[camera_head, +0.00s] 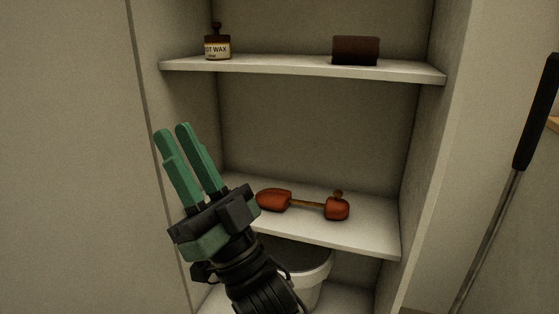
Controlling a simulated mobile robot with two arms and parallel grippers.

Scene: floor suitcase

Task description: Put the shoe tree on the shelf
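The shoe tree, two reddish-brown wooden blocks (337,208) joined by a thin rod and with a small knob at the right end, lies on its side on the middle shelf (360,239) of the alcove. My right gripper (172,129) is in front of the alcove's left side, left of the shoe tree and apart from it. Its green fingers point up and slightly left, with a gap between them and nothing held. My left gripper is not in view.
The upper shelf (280,67) holds a labelled wax jar (217,46) and a dark brown block (356,50). A pale bucket (318,272) stands below the middle shelf, partly hidden by my arm. A black-handled pole (537,115) stands at right.

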